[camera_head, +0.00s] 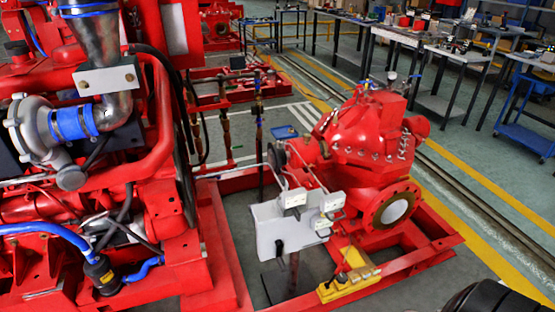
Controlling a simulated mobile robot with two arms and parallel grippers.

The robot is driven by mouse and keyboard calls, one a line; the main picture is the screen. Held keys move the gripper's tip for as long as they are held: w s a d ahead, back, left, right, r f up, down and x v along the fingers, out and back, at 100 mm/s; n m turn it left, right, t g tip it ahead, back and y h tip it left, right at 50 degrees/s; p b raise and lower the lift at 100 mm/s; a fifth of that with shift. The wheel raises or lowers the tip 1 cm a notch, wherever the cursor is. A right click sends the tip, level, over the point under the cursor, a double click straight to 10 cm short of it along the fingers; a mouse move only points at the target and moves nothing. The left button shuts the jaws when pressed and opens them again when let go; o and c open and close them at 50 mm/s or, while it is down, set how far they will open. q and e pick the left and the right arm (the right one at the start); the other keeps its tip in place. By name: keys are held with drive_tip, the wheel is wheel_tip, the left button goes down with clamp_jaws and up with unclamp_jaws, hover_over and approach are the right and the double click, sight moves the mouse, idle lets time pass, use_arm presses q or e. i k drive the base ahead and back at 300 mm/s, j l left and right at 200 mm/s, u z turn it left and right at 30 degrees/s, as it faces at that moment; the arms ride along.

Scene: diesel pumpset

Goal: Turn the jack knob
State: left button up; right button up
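A small yellow device (348,284), which may be the jack, sits on the red base frame at the lower middle, in front of the red pump (368,140). A small red and dark part stands up from it. I cannot tell for sure which part is the knob. Neither of my grippers can be made out in the head view.
A red diesel engine (160,215) fills the left side. A white panel (283,232) with several pale boxes stands beside the yellow device. A black rounded shape (488,300) cuts into the lower right corner. Workbenches (445,50) stand behind. Floor right of the pump is clear.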

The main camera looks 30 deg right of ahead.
sight(342, 279)
drive_tip(key=i+l+z, duration=0.1)
drive_tip(key=z, duration=1.35)
